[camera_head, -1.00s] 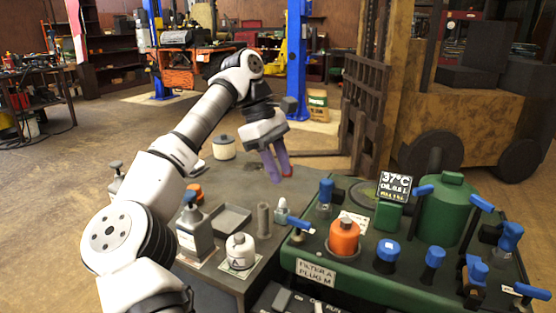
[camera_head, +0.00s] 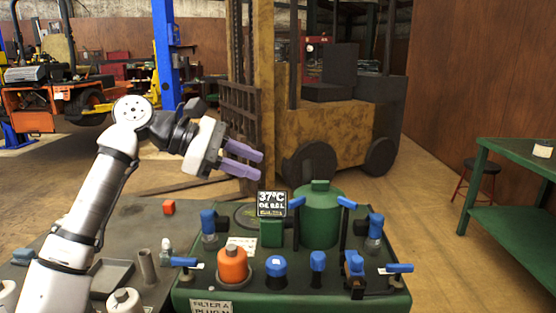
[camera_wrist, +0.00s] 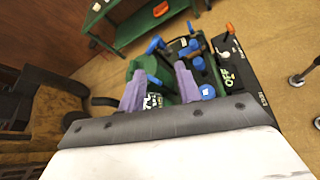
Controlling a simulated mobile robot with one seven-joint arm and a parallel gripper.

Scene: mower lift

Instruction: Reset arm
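My gripper (camera_head: 248,163) has two purple fingers with a gap between them and nothing held. It hangs in the air above the back of the work table, left of the display. In the wrist view the two fingers (camera_wrist: 160,88) stand apart with the green unit beyond them. A small red-orange block (camera_head: 168,207) lies on the dark table (camera_head: 135,225), below and left of the gripper. The green unit (camera_head: 185,298) stands at the front with an orange bottle (camera_head: 233,267), several blue-topped parts, a green tank (camera_head: 319,217) and a display (camera_head: 272,204) reading 37°C.
A dark tray (camera_head: 110,277), a grey cylinder (camera_head: 147,267) and a white bottle (camera_head: 124,301) stand left on the table, close under my arm. A forklift (camera_head: 240,115) stands behind. A green bench (camera_head: 512,210) and a stool (camera_head: 480,168) are at the right. Floor between is clear.

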